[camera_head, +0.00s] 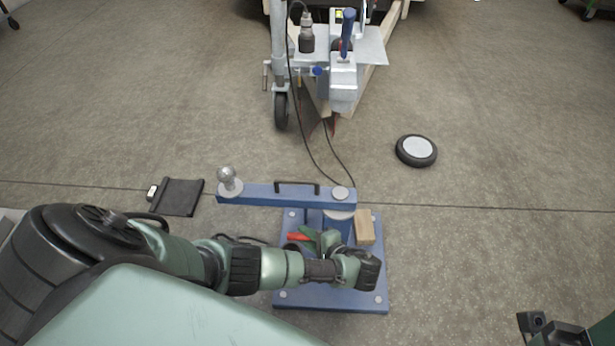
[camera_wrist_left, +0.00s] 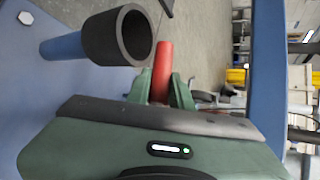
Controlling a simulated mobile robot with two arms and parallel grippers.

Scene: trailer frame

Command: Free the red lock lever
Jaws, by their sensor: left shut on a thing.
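The red lock lever (camera_head: 297,237) shows as a short red piece low on the blue stand (camera_head: 380,296), beside its post. My left gripper (camera_head: 316,241) reaches over the base plate and is shut on the red lever. In the left wrist view the red lever (camera_wrist_left: 163,66) rises between the green fingers of the gripper (camera_wrist_left: 162,90). Its lower end is hidden by the gripper body. A blue rod with a dark open sleeve (camera_wrist_left: 118,36) is just left of it.
The blue swing arm (camera_head: 260,194) carries a ball (camera_head: 228,179) at its left end and a black handle. A wooden block (camera_head: 365,227) stands right of the post. A trailer coupling (camera_head: 343,84), cable, loose wheel (camera_head: 416,151) and black pad (camera_head: 177,197) are around.

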